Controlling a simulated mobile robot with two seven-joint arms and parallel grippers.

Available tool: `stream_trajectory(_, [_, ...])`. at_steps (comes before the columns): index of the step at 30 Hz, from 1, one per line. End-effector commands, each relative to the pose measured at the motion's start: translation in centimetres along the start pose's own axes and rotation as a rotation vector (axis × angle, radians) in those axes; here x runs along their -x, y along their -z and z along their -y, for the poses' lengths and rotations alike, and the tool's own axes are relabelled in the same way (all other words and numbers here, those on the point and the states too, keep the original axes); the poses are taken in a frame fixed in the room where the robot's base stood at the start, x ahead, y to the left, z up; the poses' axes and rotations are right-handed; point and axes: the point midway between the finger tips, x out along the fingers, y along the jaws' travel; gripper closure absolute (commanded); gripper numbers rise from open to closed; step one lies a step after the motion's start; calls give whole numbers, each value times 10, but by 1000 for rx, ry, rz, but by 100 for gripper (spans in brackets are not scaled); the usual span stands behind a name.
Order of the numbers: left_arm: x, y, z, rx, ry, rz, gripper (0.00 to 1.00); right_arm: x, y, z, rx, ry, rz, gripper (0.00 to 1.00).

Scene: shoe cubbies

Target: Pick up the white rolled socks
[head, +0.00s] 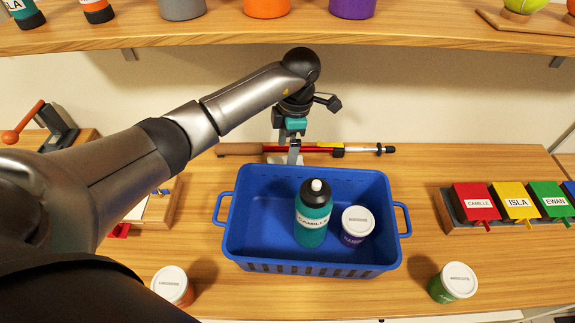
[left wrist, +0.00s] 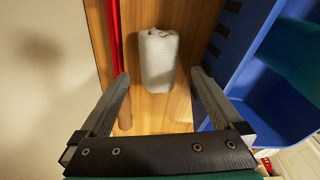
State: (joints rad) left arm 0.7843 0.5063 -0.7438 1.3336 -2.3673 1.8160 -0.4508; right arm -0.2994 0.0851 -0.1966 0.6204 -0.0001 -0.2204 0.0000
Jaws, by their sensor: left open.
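The white rolled socks (left wrist: 158,58) lie on the wooden shelf in the left wrist view, between the red pole and the blue basket. In the head view they are mostly hidden behind my gripper. My left gripper (head: 292,155) is above the shelf behind the basket, pointing down. In the left wrist view the left gripper (left wrist: 160,75) is open and empty, with the socks showing between and just beyond its fingertips. I cannot tell whether the fingers reach down to the socks' height. My right gripper is in neither view.
The blue basket (head: 230,240) holds a teal bottle (head: 313,215) and a purple cup (head: 355,228). A red pole (head: 315,150) lies behind it. Lidded cups stand front left (head: 173,285) and front right (head: 453,282). An upper shelf (head: 400,27) hangs above.

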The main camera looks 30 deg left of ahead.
Motion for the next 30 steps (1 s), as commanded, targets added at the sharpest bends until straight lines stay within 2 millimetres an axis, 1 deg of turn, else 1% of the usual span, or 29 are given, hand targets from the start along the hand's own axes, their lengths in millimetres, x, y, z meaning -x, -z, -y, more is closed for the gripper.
stream_trajectory(6, [-32, -4, 4, 1, 6, 1, 0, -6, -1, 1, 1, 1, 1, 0])
stream_trajectory(10, [-49, -4, 4, 1, 3, 1, 0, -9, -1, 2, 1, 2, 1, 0])
stream_trajectory(13, [-54, -4, 3, 1, 2, 2, 0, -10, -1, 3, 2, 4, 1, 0])
stream_trajectory(20, [-54, -4, 3, 0, 1, 3, 0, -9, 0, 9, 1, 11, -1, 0])
stream_trajectory(30, [-54, -4, 3, 0, 1, 3, 38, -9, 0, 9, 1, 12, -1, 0])
